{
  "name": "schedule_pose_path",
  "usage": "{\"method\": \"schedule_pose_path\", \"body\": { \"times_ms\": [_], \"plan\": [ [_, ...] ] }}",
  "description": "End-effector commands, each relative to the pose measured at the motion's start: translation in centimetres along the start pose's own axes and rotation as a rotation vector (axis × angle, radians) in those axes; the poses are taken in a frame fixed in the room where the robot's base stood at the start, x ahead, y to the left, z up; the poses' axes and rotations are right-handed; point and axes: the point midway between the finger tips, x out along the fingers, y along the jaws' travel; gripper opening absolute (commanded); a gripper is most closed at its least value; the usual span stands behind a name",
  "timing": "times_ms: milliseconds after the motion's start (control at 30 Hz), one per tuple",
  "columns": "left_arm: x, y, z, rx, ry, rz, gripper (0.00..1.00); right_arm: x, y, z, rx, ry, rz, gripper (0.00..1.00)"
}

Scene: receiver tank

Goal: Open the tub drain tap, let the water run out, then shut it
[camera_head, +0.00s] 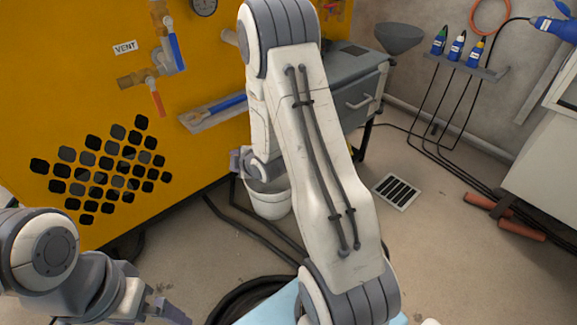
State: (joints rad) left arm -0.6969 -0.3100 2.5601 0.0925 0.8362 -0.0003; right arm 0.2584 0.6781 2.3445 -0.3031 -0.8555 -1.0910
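A white tub (271,201) stands on the floor against the yellow machine, partly behind my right arm. I cannot make out a drain tap on the tub or any water; that area is largely hidden by my arm. My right gripper (241,161) is just above the tub's upper left rim, and its finger opening cannot be told. Two valves are on the yellow panel at upper left: one with a blue lever (177,52) and one with an orange-red lever (157,103), near a VENT label (125,48). My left gripper (171,312) is at the bottom edge, its fingers partly cut off.
A tray with a blue-handled tool (225,106) is on the yellow panel. A floor drain grate (397,191) lies to the right. Black hoses (252,230) run across the floor by the tub.

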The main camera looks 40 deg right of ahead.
Motion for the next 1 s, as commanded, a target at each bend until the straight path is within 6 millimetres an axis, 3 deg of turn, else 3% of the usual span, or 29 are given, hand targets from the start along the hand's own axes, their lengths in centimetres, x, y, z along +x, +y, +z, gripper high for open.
{"method": "schedule_pose_path", "body": {
  "times_ms": [33, 200, 300, 400, 500, 633, 1000],
  "plan": [
    [2.3, -0.2, 0.1, 0.0, 0.0, 0.0, 1.0, 2.0, -1.6, 4.7, -0.035, -0.01, 0.072, 0.42],
    [5.3, -0.4, 0.3, 0.0, 0.0, 0.0, 1.0, 2.8, -3.2, 14.7, -0.184, -0.045, 0.351, 0.42],
    [6.5, -0.5, 0.3, 0.0, 0.0, 0.0, 1.0, 1.7, -4.3, 18.8, -0.246, -0.094, 0.484, 0.42],
    [7.2, -0.5, 0.4, 0.0, 0.0, 0.0, 1.0, 0.4, -5.2, 21.4, -0.286, -0.144, 0.579, 0.42],
    [7.5, -0.5, 0.4, 0.0, 0.0, 0.0, 1.0, -0.5, -5.6, 22.7, -0.311, -0.175, 0.634, 0.42],
    [8.1, -0.6, 0.4, 0.0, 0.0, 0.0, 1.0, -0.3, -5.3, 23.2, -0.325, -0.187, 0.658, 0.42],
    [11.7, -0.8, 0.6, 0.0, 0.0, 0.0, 1.0, 5.0, -1.3, 23.6, -0.325, -0.184, 0.659, 0.42]
  ]
}}
